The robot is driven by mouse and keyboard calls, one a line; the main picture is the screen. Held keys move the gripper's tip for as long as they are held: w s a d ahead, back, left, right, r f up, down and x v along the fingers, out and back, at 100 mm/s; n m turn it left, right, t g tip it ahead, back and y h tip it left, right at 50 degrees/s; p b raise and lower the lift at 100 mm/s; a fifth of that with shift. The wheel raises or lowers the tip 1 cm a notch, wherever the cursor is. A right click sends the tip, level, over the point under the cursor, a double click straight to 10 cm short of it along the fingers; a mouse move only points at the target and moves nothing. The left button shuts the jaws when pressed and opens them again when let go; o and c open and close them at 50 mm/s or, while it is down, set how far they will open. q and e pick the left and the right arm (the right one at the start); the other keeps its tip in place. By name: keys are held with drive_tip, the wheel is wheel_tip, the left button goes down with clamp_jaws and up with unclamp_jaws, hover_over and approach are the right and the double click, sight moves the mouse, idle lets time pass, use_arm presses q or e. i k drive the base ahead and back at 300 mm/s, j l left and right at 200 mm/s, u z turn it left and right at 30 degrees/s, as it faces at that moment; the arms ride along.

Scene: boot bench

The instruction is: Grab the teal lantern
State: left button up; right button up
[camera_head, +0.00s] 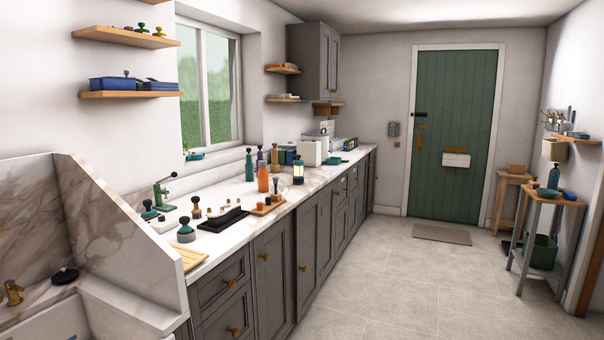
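The teal lantern (298,171) stands upright on the marble counter (232,187), near its front edge. It has a dark teal top and base with a pale, bright middle. An orange bottle (263,178) stands just left of it, apart from it. Neither of my grippers is in the camera_head view.
Several dark-topped tools and a black tray (223,219) crowd the counter's near end. A white box (311,151) stands behind the lantern. Grey cabinets (268,262) run below. A small stand (541,230) is at right.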

sight(298, 176)
drive_tip(key=i+z, duration=0.4)
drive_tip(key=i, duration=2.25)
